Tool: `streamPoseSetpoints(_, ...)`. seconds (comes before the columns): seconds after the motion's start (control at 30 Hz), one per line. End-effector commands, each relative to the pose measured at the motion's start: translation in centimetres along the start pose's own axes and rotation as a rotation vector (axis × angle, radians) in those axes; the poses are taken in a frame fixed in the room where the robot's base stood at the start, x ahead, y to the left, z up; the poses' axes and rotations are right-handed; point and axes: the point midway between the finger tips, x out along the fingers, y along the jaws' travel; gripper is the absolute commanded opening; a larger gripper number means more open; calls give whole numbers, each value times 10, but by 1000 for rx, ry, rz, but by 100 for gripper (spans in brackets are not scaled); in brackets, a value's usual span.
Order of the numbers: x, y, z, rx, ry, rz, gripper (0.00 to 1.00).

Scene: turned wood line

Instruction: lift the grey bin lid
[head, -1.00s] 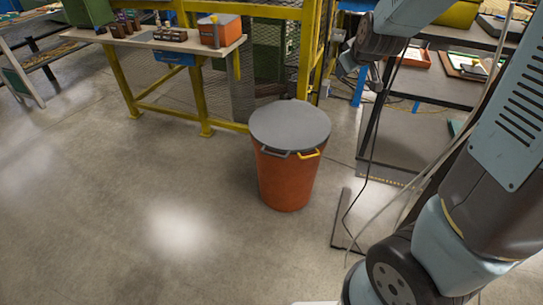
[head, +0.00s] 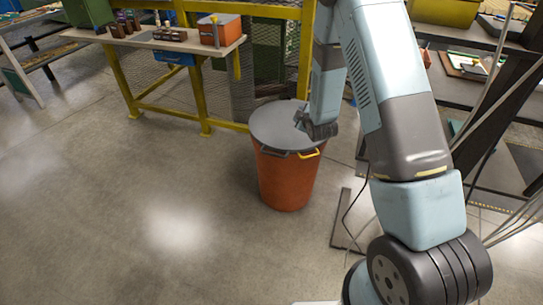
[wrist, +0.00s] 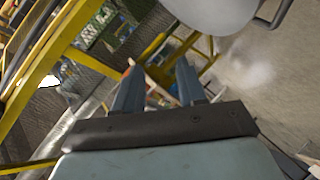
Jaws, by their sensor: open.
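The grey bin lid (head: 272,128) sits on the orange-red bin (head: 285,180), which stands upright on the floor. A grey handle (head: 272,151) shows at the lid's front edge, and a yellow handle (head: 308,154) is on the bin beside it. My gripper (head: 299,120) appears over the right part of the lid in the head view and hides some of it. In the wrist view my gripper (wrist: 158,78) is open, with nothing between its fingers. The pale lid (wrist: 215,10) is at the top there, apart from the fingers, with a handle (wrist: 272,14) on its edge.
A yellow-framed workbench (head: 150,40) with small items and an orange box (head: 220,30) stands behind, left of the bin. Mesh fencing rises behind the bin. Shelving with trays (head: 465,65) is at the right. The floor left and front is clear.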

Motion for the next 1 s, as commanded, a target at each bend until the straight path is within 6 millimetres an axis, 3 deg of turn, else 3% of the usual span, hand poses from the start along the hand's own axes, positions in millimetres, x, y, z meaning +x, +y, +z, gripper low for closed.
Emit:
streamPoseSetpoints(0.03, 7, -18, 5, -30, 14, 2, 40)
streamPoseSetpoints(0.3, 28, -95, 26, -194, 110, 57, 40)
streamPoseSetpoints(0.6, 25, -182, 52, -364, 216, 127, 40)
streamPoseSetpoints(0.8, 16, -220, 66, -438, 267, 166, 40)
streamPoseSetpoints(1.0, 12, -234, 70, -466, 287, 184, 40)
